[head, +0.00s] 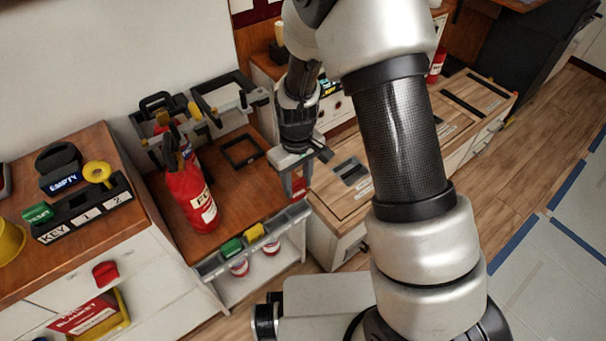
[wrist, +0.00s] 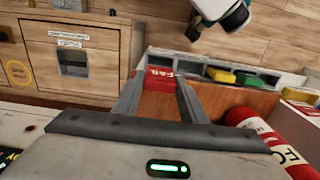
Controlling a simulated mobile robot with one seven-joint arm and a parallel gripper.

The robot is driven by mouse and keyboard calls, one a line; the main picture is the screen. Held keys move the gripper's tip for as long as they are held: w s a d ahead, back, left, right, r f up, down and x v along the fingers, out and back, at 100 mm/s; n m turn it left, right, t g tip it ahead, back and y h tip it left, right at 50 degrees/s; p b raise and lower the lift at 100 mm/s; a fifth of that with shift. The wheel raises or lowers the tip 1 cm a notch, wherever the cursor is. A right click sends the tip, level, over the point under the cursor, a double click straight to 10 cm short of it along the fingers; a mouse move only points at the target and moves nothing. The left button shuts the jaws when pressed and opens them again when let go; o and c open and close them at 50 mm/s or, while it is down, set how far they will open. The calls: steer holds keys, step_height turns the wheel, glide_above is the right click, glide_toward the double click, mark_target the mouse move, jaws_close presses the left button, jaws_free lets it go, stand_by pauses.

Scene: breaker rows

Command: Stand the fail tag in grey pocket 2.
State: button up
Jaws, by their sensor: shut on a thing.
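The red fail tag (wrist: 158,76) is held between the fingertips of my gripper (wrist: 159,88), with its white lettering facing the wrist camera. In the head view my gripper (head: 297,182) points down at the right end of the grey pocket rail (head: 212,267), along the front edge of the wooden shelf. The tag is at or just above that end of the rail; I cannot tell whether its lower edge is inside a pocket. A green tag (head: 231,247) and a yellow tag (head: 254,232) stand in other pockets. The pocket numbers are not readable.
A red extinguisher (head: 190,198) stands on the shelf behind the rail. A grey bracket frame (head: 226,103) stands at the back. A black key holder (head: 85,208) is on the left cabinet. A wooden-topped cabinet (head: 342,203) is close on the right.

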mark_target(298, 196)
stand_by(0.3)
steer(key=shift+f+b, duration=2.25)
steer(key=shift+f, duration=0.75)
steer(key=shift+f+b, duration=1)
steer(key=shift+f, duration=0.4)
steer(key=o, duration=1.1)
step_height(298, 196, up, 18)
steer(key=p, duration=0.5)
steer(key=shift+f, duration=0.25)
